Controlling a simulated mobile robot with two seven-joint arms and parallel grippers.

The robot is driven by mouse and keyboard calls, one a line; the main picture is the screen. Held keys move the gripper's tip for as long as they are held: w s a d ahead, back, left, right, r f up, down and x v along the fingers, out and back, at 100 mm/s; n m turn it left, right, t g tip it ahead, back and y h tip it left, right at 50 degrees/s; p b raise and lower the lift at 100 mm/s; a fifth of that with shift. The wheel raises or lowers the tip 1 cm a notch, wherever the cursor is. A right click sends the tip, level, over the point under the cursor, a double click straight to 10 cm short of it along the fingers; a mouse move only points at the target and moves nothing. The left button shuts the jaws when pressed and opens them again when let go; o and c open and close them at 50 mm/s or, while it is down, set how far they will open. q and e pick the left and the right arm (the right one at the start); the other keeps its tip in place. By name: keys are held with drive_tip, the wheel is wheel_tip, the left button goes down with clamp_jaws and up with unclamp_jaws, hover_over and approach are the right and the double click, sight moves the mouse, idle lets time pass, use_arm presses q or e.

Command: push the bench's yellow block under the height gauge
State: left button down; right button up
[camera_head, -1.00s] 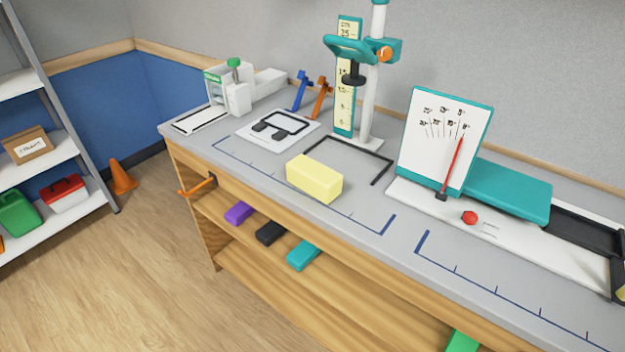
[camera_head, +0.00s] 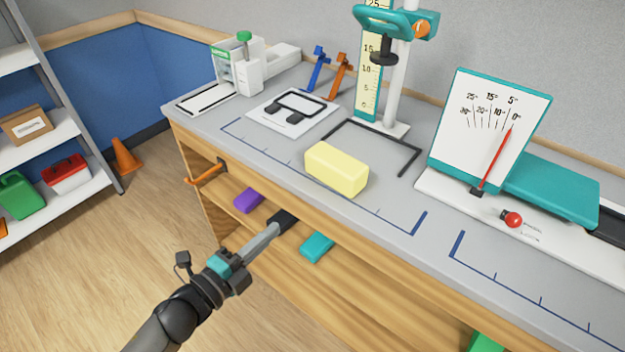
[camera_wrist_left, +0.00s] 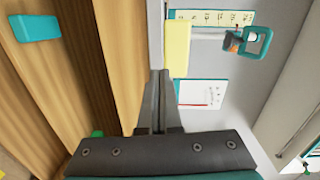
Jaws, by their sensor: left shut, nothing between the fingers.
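The yellow block (camera_head: 336,169) lies on the grey bench top, in front of the height gauge and just outside its dark outlined bay (camera_head: 370,135). The height gauge (camera_head: 372,75) stands at the back, with a white post, a yellow scale and a teal slide holding a dark foot above the bay. My left gripper (camera_head: 276,229) is shut and empty, in front of the bench and left of the block in the head view. In the left wrist view the block (camera_wrist_left: 177,48) shows beyond the gripper tips (camera_wrist_left: 159,75). My right gripper is not in view.
A tilted dial board (camera_head: 490,130) with a red needle stands right of the bay. A white plate (camera_head: 292,112) and a small white machine (camera_head: 238,68) are at the left. Purple, black and teal blocks (camera_head: 317,247) lie on the shelf below the bench top.

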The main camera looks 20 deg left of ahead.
use_arm(q)
wheel_tip(320, 180, up, 2)
drive_tip(key=m, duration=0.1)
approach(326, 178)
drive_tip(key=shift+h, duration=0.4)
drive_tip(key=x, duration=0.7)
drive_tip(key=shift+a+f, duration=0.1)
drive_tip(key=shift+a, duration=0.05)
